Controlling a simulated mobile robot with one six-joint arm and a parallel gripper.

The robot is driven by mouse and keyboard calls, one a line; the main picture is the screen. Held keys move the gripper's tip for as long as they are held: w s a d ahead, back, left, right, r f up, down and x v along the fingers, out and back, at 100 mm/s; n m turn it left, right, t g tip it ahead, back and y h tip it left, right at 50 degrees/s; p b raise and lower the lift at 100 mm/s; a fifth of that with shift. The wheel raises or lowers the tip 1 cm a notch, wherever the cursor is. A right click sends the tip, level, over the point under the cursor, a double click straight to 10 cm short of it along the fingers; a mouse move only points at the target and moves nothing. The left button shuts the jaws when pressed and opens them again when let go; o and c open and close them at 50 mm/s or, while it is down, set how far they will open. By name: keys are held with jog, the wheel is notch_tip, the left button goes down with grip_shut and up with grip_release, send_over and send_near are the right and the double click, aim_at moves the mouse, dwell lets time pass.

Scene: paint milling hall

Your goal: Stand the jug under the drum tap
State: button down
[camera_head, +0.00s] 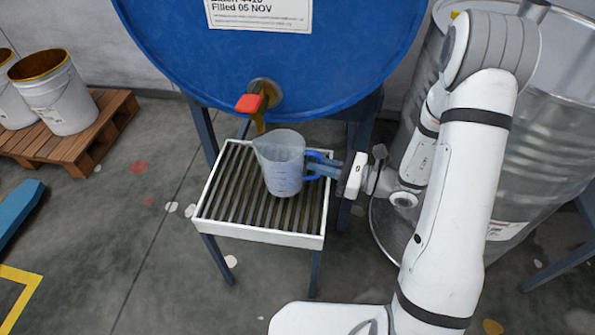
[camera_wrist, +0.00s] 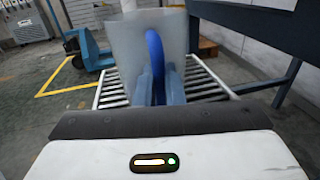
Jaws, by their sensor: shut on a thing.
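The jug (camera_head: 281,165) is translucent with a blue handle (camera_head: 313,166). It is upright over the slatted grate stand (camera_head: 265,235); I cannot tell whether its base touches the slats. The drum tap (camera_head: 258,108), brass with a red lever, sticks out from the blue drum (camera_head: 270,50) above and slightly left of the jug. My gripper (camera_head: 325,166) is shut on the handle from the right. In the wrist view the jug (camera_wrist: 128,45) stands upright ahead, its handle (camera_wrist: 156,55) between my fingers (camera_wrist: 160,88), over the grate (camera_wrist: 205,80).
A large metal vessel (camera_head: 545,130) stands close on the right, behind my arm. White buckets (camera_head: 60,98) stand on a wooden pallet (camera_head: 85,148) at the left. A blue pallet truck (camera_wrist: 90,50) shows in the wrist view. The floor left of the stand is clear.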

aim_at(300, 160)
jog(key=x, duration=0.5)
jog(key=shift+b, duration=0.35)
notch_tip(300, 160, down, 4)
jog(key=shift+a+r+b, duration=0.15)
jog(key=shift+r+b, duration=0.05)
jog(key=shift+b, duration=0.85)
jog(key=c, duration=1.5)
grip_release()
